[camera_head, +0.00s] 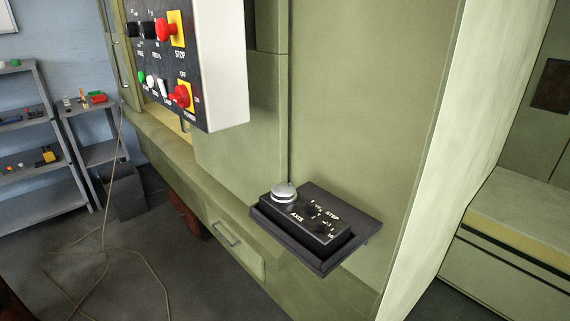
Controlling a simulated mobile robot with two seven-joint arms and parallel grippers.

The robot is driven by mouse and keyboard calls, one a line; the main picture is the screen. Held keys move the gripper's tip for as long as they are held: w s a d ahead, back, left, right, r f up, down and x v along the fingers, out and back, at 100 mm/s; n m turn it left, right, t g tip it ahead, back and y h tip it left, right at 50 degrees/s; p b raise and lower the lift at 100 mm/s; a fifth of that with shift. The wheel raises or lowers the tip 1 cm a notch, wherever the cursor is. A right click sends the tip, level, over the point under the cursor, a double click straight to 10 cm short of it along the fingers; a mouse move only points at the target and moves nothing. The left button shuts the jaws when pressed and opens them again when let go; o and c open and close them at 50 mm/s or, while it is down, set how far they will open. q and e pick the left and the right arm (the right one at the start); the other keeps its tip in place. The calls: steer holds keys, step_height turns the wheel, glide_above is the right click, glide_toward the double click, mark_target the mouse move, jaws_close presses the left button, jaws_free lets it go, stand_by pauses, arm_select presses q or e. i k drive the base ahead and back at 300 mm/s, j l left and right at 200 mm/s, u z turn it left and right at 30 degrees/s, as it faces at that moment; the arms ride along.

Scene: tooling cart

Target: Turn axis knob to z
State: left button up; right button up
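A black handheld control box (300,222) rests in a dark tray (362,224) fixed to the green machine's front. A silver round dial (284,191) sits at its upper left end. The word AXIS is printed on the box near a small black axis knob (313,211). The word STEP is printed further right, by another small dark knob. The knob markings are too small to read, so I cannot tell which axis is set. Neither of my grippers is in view.
A control panel (190,60) with red and yellow switches hangs from the machine at upper left. The machine's large pale green cabinet (370,100) rises behind the tray. Grey shelves (42,155) stand far left. A cable lies on the floor. Space above the box is clear.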

mark_target(310, 205)
steer(key=z, duration=1.35)
steer(key=k+j+z, duration=0.25)
steer(key=k+j, duration=0.15)
steer(key=j, duration=0.15)
